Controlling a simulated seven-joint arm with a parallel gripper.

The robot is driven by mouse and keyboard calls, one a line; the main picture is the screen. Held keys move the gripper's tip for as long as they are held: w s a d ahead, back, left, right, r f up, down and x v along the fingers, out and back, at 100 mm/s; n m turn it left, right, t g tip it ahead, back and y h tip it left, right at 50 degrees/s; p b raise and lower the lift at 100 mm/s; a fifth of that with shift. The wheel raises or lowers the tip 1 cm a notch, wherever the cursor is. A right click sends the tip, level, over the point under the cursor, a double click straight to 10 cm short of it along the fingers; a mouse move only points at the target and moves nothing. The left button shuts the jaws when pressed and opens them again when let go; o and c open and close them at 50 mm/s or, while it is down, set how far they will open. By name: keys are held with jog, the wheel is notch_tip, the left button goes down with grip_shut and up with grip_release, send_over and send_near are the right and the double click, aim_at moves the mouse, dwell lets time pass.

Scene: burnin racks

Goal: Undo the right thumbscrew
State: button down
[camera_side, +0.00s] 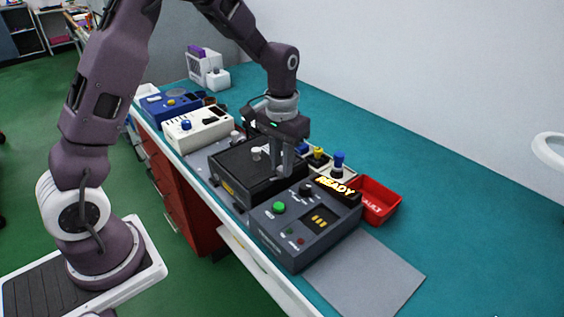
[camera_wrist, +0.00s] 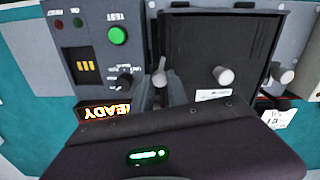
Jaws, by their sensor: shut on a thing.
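My gripper (camera_side: 285,172) points down at the right edge of the black module (camera_side: 232,172), beside the grey test unit. In the wrist view the fingers of my gripper (camera_wrist: 161,88) are shut on the right thumbscrew (camera_wrist: 160,66), a small grey post between the module and the test unit. The fingers hide this thumbscrew in the side view. A pale knob (camera_wrist: 225,77) stands on the black module. Another light thumbscrew (camera_wrist: 281,74) stands beyond the module's other edge. Whether the held screw has turned cannot be told.
The grey test unit (camera_side: 276,238) has a green button and a lit READY sign (camera_side: 336,186). A red tray (camera_side: 376,203) and blue and yellow knobs stand behind. White (camera_side: 199,124) and blue units stand at left. Teal bench is clear at right.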

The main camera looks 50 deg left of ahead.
jog(key=shift+n, duration=1.6)
jog(key=c, duration=1.3)
grip_release()
jog(key=shift+r, duration=0.15)
